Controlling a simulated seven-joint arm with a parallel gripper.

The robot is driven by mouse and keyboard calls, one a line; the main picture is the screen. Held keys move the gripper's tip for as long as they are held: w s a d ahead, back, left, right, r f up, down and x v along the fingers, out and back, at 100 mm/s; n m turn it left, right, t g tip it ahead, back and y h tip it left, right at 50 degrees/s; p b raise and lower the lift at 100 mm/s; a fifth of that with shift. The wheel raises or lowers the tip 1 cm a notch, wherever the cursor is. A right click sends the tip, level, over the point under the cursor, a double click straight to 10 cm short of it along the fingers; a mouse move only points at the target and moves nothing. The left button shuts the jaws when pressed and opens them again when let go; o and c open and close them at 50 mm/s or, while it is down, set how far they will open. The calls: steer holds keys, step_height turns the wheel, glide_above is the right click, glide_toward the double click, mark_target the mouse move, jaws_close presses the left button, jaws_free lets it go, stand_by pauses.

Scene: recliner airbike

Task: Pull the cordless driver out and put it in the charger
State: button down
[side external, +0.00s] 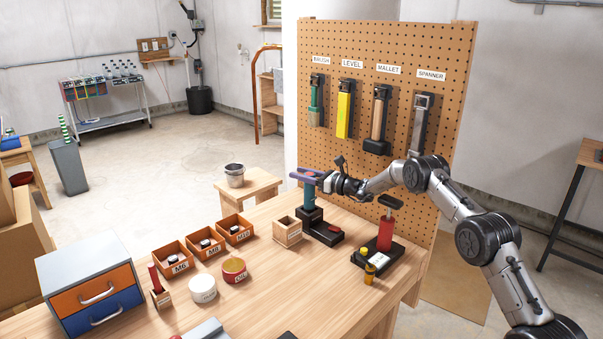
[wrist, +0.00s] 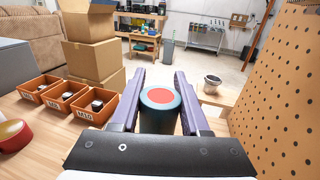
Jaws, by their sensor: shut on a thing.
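The cordless driver (side external: 309,197), a teal upright handle with a dark lower end, stands at the back of the table in the side view. Its round teal top with a red disc (wrist: 160,98) sits between my fingers in the wrist view. My gripper (side external: 304,175) comes in level from the right and is shut on the driver near its top; its purple fingers (wrist: 159,72) flank the handle. Directly below the driver is a black dock-like base (side external: 327,236), perhaps the charger. I cannot tell whether the driver's lower end is seated in it or just above.
A red-handled tool (side external: 385,234) on a black base stands to the right. A small wooden box (side external: 288,232) is close on the left. Orange bins (side external: 205,244) and a white tub (side external: 202,289) lie further left. The pegboard (side external: 450,110) rises behind my arm.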

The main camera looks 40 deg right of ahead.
steer(key=shift+f, duration=0.6)
steer(key=shift+c, duration=2.2)
jaws_free()
steer(key=shift+o, duration=0.6)
step_height(320, 180, up, 13)
steer(key=s+a+r+n+g+y, duration=0.1)
steer(key=a+r+n+y, duration=0.1)
steer(key=a, duration=1.2)
steer(key=s+a+r+n+g+y, duration=0.1)
steer(key=a+y, duration=0.3)
steer(key=a, duration=1.1)
steer(key=shift+r+n+g, duration=0.35)
steer(key=shift+n+g, duration=0.15)
steer(key=shift+n, duration=0.2)
